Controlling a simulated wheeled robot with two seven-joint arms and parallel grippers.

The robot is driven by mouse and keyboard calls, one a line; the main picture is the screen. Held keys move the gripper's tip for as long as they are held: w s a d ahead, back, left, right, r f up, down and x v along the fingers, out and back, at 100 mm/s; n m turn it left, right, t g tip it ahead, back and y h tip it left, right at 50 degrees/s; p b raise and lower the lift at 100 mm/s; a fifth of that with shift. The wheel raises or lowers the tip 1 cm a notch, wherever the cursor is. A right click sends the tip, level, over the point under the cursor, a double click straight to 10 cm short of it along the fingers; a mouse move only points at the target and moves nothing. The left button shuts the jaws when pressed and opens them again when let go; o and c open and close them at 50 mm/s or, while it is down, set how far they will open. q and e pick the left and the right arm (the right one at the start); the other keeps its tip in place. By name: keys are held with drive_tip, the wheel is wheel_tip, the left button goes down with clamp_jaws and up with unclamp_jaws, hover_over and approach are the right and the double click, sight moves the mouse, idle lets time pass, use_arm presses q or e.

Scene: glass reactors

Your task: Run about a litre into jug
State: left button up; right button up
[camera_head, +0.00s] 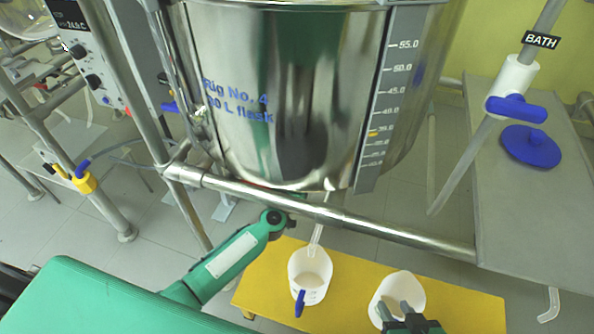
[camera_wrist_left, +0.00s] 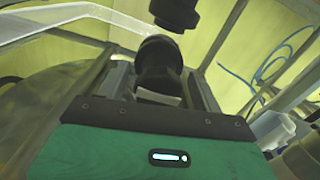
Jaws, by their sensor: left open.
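A white jug (camera_head: 311,272) with a blue handle stands on a yellow bench under a clear outlet tube (camera_head: 317,236) that comes down from beneath the steel vessel (camera_head: 290,100). A second white jug (camera_head: 404,284) stands to its right. My right gripper (camera_head: 397,308) is at that jug's near side, its two grey fingers over the near rim; whether they hold it I cannot tell. My left arm reaches under the vessel, where its gripper is hidden in the head view. In the left wrist view the left gripper (camera_wrist_left: 160,55) is open, with dark fittings close ahead.
A metal rail (camera_head: 340,217) crosses in front of the vessel. A level scale (camera_head: 382,100) with an orange mark runs down the vessel's side. The yellow bench (camera_head: 262,285) carries both jugs. At right are a blue-handled BATH valve (camera_head: 515,108) and a grey shelf (camera_head: 530,215) with a blue lid.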

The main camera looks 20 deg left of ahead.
use_arm(q)
drive_tip(key=shift+w, duration=0.7)
use_arm(e)
drive_tip(key=shift+w+a, duration=0.1)
drive_tip(key=shift+a, duration=0.25)
use_arm(q)
drive_tip(key=c, duration=1)
drive_tip(key=shift+d, duration=0.1)
